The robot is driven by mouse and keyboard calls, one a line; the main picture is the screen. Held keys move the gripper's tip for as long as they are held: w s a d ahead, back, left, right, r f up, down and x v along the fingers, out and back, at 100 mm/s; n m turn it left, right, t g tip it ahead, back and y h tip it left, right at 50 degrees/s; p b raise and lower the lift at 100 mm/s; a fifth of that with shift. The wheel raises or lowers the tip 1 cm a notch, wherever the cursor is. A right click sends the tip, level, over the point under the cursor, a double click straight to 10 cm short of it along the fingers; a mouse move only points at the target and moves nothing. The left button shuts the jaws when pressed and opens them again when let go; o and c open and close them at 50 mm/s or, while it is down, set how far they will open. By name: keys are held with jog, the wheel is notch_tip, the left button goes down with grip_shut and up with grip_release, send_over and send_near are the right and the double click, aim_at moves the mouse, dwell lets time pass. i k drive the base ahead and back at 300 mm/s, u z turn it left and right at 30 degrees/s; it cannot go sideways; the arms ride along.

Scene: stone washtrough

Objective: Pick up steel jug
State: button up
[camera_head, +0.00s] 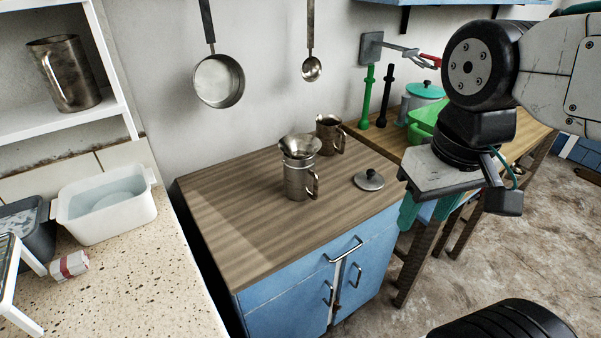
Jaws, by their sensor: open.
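A steel jug (298,182) with a side handle stands upright on the wooden top of a blue cabinet; a flared funnel-like piece (300,146) sits at its mouth. A smaller, darker metal mug (329,134) stands just behind it to the right. A larger metal jug (66,75) with a handle stands on the white shelf at upper left. I cannot tell for certain which one the task names. My gripper (410,213) hangs at the right, past the cabinet top's right edge. It is open, apart from all the jugs; its fingers are partly hidden by its body.
A steel lid (369,180) lies on the cabinet top (240,230), right of the jug. A pan (219,82) and a ladle (311,70) hang on the wall behind. A white basin (107,222) stands on the left counter. The cabinet top's front and left are clear.

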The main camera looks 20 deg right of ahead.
aim_at(329, 130)
jog(key=k, duration=0.5)
jog(key=z, duration=1)
jog(key=i, duration=0.95)
jog(key=u, duration=0.95)
jog(key=i, duration=0.5)
jog(key=u, duration=0.05)
